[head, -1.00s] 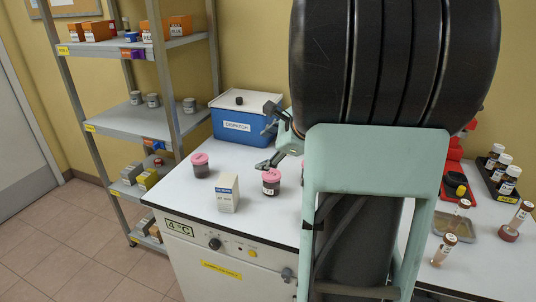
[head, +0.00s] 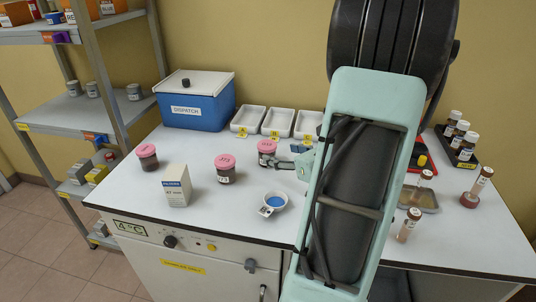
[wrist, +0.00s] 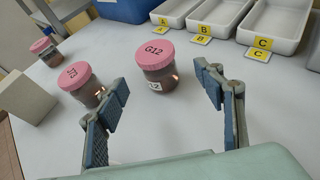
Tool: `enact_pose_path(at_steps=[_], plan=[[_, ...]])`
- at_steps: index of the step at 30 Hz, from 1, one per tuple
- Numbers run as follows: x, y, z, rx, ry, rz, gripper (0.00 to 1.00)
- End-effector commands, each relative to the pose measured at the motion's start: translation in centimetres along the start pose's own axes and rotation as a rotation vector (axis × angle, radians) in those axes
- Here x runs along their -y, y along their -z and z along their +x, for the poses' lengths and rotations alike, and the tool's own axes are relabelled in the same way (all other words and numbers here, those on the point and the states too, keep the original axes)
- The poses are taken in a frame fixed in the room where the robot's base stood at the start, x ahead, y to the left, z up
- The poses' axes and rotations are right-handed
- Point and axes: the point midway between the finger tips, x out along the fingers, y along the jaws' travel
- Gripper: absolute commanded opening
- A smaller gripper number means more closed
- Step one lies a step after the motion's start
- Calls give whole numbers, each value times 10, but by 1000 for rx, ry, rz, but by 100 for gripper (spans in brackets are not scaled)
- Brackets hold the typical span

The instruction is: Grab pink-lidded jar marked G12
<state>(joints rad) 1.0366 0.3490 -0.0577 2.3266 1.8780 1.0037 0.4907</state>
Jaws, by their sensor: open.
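The jar marked G12, with a pink lid and dark contents, stands upright in the wrist view (wrist: 154,66), ahead of and between my fingertips. It also shows on the white worktop in the head view (head: 267,152), the rightmost of three pink-lidded jars. My gripper (head: 286,157) is open and empty just right of this jar. In the wrist view its two fingers (wrist: 164,84) are spread apart with blue pads showing. I cannot tell whether a finger touches the jar.
A second pink-lidded jar (wrist: 77,86) stands close to my left finger; a third (head: 147,157) is farther left. A white box (head: 176,185) and a small dish with blue inside (head: 272,203) stand in front. White trays (head: 247,120) and a blue dispatch box (head: 195,103) are behind.

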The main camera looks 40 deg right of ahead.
Motion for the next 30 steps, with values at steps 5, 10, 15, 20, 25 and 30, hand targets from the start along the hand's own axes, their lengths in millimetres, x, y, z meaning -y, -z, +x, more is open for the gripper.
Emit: enact_pose_path(at_steps=[5,10,15,20,25,30], plan=[[-1,1,27,-2,-2,0,62],[-2,2,39,-2,-3,-1,62],[-5,6,64,-2,-5,-1,62],[-4,5,83,-2,-3,-1,62],[-4,5,86,-2,-2,-2,62],[-4,5,86,-2,-2,-2,57]])
